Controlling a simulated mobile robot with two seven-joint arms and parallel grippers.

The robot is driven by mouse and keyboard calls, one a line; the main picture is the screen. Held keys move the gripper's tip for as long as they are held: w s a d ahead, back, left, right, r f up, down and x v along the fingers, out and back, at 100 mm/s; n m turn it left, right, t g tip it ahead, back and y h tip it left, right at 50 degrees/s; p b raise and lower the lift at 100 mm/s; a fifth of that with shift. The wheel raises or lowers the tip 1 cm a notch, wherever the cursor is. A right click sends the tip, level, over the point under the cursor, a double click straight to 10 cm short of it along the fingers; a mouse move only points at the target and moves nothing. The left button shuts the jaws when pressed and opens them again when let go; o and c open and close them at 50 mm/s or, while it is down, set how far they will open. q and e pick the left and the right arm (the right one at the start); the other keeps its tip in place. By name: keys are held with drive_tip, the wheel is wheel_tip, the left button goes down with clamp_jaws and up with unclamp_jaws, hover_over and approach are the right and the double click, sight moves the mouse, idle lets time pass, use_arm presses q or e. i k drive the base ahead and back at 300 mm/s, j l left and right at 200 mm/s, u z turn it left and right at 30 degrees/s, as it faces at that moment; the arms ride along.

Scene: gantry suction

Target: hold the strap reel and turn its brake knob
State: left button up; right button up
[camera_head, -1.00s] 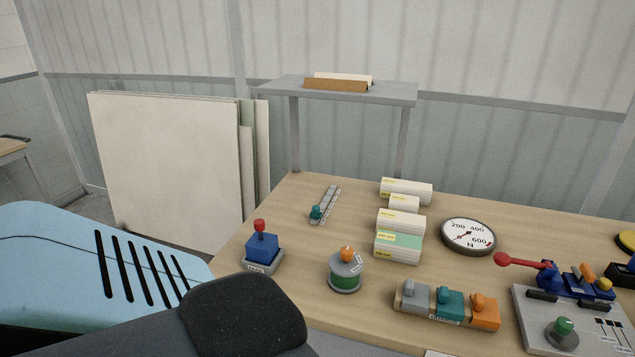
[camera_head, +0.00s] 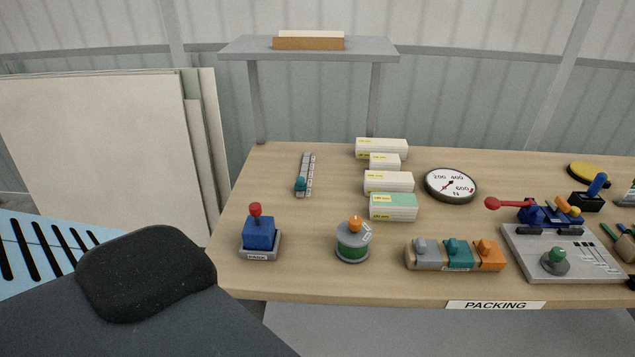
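The strap reel (camera_head: 352,244) stands upright on the wooden packing table, a grey round body with a green band. Its orange brake knob (camera_head: 355,223) sits on top, with a small white tag beside it. Nothing touches the reel. Neither of my grippers is in the picture. A dark rounded part and a light blue slotted part of my own body fill the lower left, apart from the reel.
A blue block with a red knob (camera_head: 259,235) stands left of the reel. A row of grey, teal and orange switches (camera_head: 455,254) is to its right. White boxes (camera_head: 388,182) and a dial gauge (camera_head: 451,185) lie behind. The table (camera_head: 300,275) is bare in front of the reel.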

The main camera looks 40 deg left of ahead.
sight(355, 222)
drive_tip(key=k+j, duration=0.15)
drive_tip(key=j, duration=0.25)
drive_tip(key=k+j, duration=0.1)
drive_tip(key=j, duration=0.3)
drive_tip(key=k+j, duration=0.15)
drive_tip(key=j, duration=0.25)
drive_tip(key=k+j, duration=0.1)
drive_tip(key=j, duration=0.3)
